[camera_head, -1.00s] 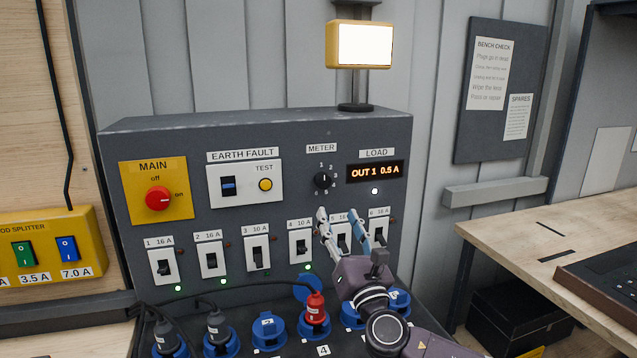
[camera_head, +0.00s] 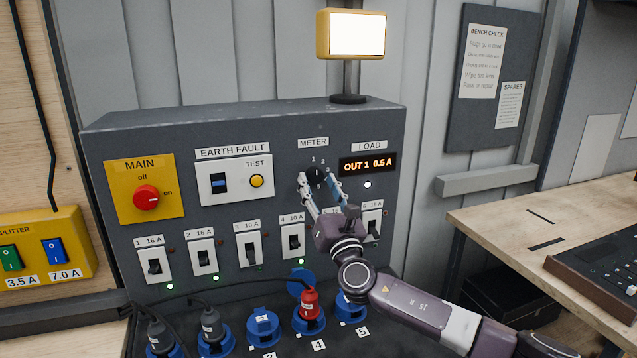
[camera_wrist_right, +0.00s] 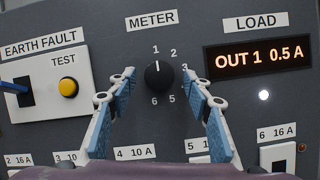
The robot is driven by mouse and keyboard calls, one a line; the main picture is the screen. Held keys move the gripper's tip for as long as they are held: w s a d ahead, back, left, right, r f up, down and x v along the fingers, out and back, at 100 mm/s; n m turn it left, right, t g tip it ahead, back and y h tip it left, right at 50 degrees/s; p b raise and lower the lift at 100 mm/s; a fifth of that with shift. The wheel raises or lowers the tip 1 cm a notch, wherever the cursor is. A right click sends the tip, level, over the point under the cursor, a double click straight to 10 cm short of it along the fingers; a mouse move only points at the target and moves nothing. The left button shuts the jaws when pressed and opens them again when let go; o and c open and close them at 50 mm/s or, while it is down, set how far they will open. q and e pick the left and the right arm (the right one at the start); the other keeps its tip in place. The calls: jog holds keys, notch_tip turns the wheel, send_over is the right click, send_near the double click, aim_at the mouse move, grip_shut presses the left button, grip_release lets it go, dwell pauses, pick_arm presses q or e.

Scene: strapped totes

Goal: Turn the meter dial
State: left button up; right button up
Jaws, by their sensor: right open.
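The meter dial (camera_head: 316,176) is a small black round knob on the dark grey panel, under the METER label (camera_head: 313,142). In the right wrist view the dial (camera_wrist_right: 159,75) has its white mark pointing up at 1, with numbers around it. My right gripper (camera_head: 319,182) is in front of the panel with its fingers pointing at the dial. In the right wrist view its open fingers (camera_wrist_right: 160,86) stand on either side of and a little below the dial, with clear gaps to it. The load display (camera_head: 367,163) reads OUT 1 0.5 A. My left gripper is not seen.
Below the dial is a row of breaker switches (camera_head: 203,257), partly hidden by my right arm. The earth fault plate (camera_head: 235,182) and red main switch (camera_head: 146,198) are to the left. Blue sockets, some with plugs (camera_head: 309,303), line the bottom. A wooden bench (camera_head: 560,215) stands right.

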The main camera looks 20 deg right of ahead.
jog(key=c, duration=1.1)
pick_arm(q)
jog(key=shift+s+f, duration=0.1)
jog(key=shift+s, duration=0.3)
pick_arm(e)
jog(key=shift+c, duration=0.2)
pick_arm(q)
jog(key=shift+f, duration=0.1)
pick_arm(e)
jog(key=shift+m, duration=0.3)
